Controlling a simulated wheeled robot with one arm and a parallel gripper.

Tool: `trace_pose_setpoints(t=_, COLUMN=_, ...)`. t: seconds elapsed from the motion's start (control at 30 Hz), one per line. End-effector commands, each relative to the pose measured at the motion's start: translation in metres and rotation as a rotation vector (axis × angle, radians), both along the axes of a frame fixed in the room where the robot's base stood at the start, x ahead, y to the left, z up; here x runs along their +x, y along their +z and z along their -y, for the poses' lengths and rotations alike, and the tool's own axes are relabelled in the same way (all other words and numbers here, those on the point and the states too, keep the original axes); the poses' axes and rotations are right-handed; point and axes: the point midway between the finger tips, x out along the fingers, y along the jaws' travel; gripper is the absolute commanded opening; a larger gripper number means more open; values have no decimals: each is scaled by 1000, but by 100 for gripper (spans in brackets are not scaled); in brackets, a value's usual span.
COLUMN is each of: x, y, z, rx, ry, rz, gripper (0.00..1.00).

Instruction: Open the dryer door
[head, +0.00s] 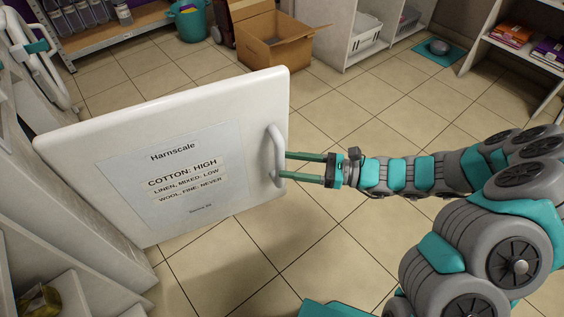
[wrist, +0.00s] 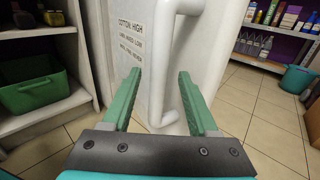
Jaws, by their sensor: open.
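The dryer door (head: 110,143) is a white panel with a printed label. It stands out from the white units at the left into the room, so it looks swung open. Its white handle (head: 276,155) is a curved bar near the door's right edge. The handle (wrist: 165,70) also shows in the wrist view, ahead of the fingers. My gripper (head: 285,165) is open, with its two green fingers pointing at the handle. The fingertips are at or very near the bar; whether it lies between them is unclear. The gripper (wrist: 160,73) also shows in the wrist view.
The tiled floor (head: 345,110) is clear around the door's free edge. A cardboard box (head: 275,45) and a teal bin (head: 190,22) stand behind the door. White shelves (head: 350,60) are at the back right. A green crate (wrist: 35,88) sits on a left shelf in the wrist view.

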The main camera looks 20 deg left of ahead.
Motion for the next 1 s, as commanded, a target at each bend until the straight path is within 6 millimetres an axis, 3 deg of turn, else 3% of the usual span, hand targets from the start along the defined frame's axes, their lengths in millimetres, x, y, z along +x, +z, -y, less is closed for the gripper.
trace_pose_setpoints(t=0.1, x=5, y=0, z=19, rx=0, ry=-3, rz=0, gripper=60)
trace_pose_setpoints(t=0.33, x=9, y=0, z=41, rx=0, ry=-1, rz=-1, gripper=60)
trace_pose_setpoints(t=1.0, x=7, y=4, z=44, rx=-2, ry=12, rz=15, gripper=60)
